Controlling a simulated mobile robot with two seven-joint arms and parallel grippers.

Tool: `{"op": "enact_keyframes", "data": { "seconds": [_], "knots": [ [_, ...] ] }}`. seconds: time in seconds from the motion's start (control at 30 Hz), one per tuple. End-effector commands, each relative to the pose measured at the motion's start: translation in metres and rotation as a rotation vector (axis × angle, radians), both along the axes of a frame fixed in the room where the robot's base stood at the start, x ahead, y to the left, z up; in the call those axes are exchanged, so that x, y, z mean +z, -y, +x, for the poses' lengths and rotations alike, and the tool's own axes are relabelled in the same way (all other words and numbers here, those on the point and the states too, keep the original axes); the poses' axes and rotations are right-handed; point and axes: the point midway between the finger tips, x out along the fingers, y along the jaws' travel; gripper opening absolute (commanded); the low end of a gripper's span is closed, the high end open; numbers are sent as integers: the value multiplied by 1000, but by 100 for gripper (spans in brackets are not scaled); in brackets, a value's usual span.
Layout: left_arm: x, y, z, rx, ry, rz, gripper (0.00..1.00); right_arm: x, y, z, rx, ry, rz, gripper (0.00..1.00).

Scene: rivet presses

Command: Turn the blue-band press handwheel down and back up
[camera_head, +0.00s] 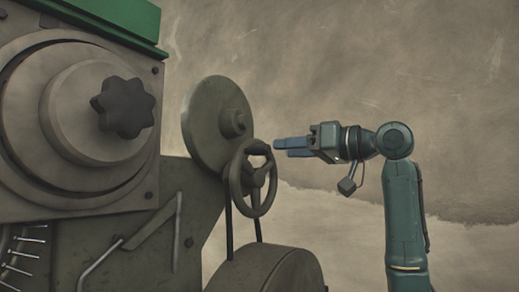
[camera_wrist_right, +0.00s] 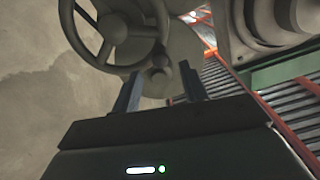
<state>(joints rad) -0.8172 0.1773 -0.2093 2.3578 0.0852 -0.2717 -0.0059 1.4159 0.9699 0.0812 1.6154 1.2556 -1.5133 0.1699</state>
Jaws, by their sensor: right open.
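The handwheel (camera_head: 257,178) is a grey spoked wheel on the side of a large grey press (camera_head: 150,225). A dark knob (camera_head: 259,147) sits at its top. No blue band shows on this press; its top strip is green. My right gripper (camera_head: 281,148) is open, its two blue fingers pointing left at the wheel's upper right rim. In the right wrist view the handwheel (camera_wrist_right: 115,22) is at the upper left, and a rounded grey part shows between the open fingers (camera_wrist_right: 160,75). I cannot tell whether the fingers touch anything. My left gripper is out of view.
A round disc (camera_head: 207,120) stands behind the handwheel, with a belt running down to a lower drum (camera_head: 270,270). A black star knob (camera_head: 124,107) projects from the press face. Free room lies right of the wheel, before a plain wall (camera_head: 400,60).

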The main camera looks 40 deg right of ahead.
Motion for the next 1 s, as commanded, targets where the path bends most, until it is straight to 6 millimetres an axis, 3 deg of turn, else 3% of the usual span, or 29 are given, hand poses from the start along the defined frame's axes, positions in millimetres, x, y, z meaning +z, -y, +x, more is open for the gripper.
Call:
{"op": "enact_keyframes", "data": {
  "seconds": [0.2,0.4,0.8,1.0],
  "knots": [
    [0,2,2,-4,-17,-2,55,1,-13,44,2,-2,1,43],
    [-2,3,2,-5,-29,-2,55,1,-20,67,2,0,1,43],
    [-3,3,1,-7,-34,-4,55,0,-21,74,-1,0,0,43],
    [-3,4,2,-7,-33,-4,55,0,-21,74,0,0,0,27]
  ]
}}
